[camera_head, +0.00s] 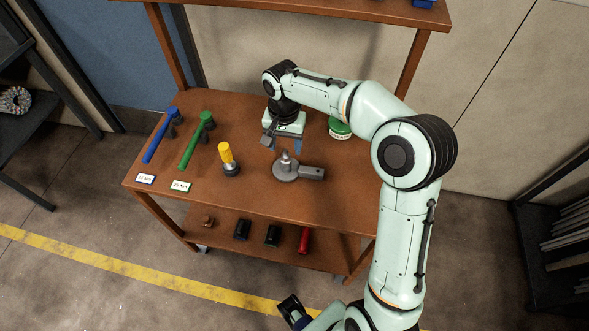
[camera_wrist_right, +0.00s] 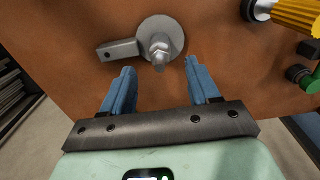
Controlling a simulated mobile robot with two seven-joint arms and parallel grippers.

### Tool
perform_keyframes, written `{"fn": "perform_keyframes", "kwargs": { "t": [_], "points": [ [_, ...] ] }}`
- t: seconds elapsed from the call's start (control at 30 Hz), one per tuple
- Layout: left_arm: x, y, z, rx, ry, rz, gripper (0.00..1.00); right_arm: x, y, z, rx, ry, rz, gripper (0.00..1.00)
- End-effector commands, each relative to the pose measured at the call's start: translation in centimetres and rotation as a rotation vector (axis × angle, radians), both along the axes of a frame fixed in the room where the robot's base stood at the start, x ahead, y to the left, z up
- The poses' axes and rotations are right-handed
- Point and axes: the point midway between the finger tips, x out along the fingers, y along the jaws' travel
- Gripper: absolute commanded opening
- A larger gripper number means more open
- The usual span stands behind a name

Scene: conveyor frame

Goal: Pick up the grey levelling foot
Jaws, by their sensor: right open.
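The grey levelling foot (camera_head: 285,169) stands on the brown bench top, with a round disc base and a threaded stud pointing up. It also shows in the right wrist view (camera_wrist_right: 161,36), just beyond my fingertips and roughly centred between them. My right gripper (camera_head: 283,143) is open and empty, its blue fingers (camera_wrist_right: 160,66) apart above and just behind the foot in the head view. A grey block (camera_head: 312,173) sits against the disc's right side; I cannot tell if it is joined. A dark and blue part at the bottom edge may be my left gripper; its jaws are unclear.
A green and white round tin (camera_head: 340,129) stands at the back right. A lower shelf (camera_head: 218,235) holds several small items. An upper shelf (camera_head: 330,10) overhangs behind.

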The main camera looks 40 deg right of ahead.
Motion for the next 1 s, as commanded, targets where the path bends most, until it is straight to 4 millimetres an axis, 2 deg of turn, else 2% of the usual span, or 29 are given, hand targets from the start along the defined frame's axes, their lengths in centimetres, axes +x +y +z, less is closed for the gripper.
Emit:
{"fn": "perform_keyframes", "kwargs": {
  "t": [0.03, 0.27, 0.53, 0.83, 0.87, 1.0],
  "points": [
    [0.0, 0.0, -0.1, 0.000, 0.000, 0.000, 0.61, 0.0, 0.0, -0.7, 0.000, 0.002, -0.001, 0.60],
    [-0.1, 0.0, -0.2, 0.000, 0.001, 0.000, 0.61, 0.0, -0.1, -2.4, 0.001, 0.002, -0.001, 0.60],
    [-0.1, 0.0, -0.5, 0.000, 0.001, 0.000, 0.61, 0.0, -0.3, -6.2, 0.001, 0.002, -0.001, 0.60],
    [-0.1, 0.0, -0.5, 0.000, 0.001, 0.000, 0.61, 0.1, -0.2, -6.7, 0.001, -0.002, 0.000, 0.60],
    [-0.1, 0.0, -0.5, 0.000, 0.001, 0.000, 0.61, 0.1, -0.2, -6.7, 0.001, -0.002, 0.000, 0.54],
    [-0.1, 0.0, -0.5, 0.000, 0.001, 0.000, 0.61, 0.1, -0.2, -6.7, 0.001, -0.002, 0.000, 0.08]
  ]
}}
